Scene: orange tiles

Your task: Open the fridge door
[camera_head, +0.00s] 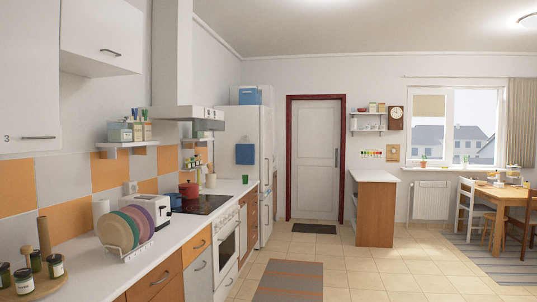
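The white fridge (243,152) stands at the far end of the counter on the left, a good way ahead of me. Its door front (266,171) faces right and is seen at a steep angle, with a handle along it. The door looks shut. Neither of my grippers shows in this view.
The kitchen counter (178,225) with stove and drawers runs along the left. A striped rug (289,281) lies on the tiled floor (345,262), which is clear ahead. A wooden-sided cabinet (375,214) stands right of the white room door (315,160). A dining table (503,195) is at far right.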

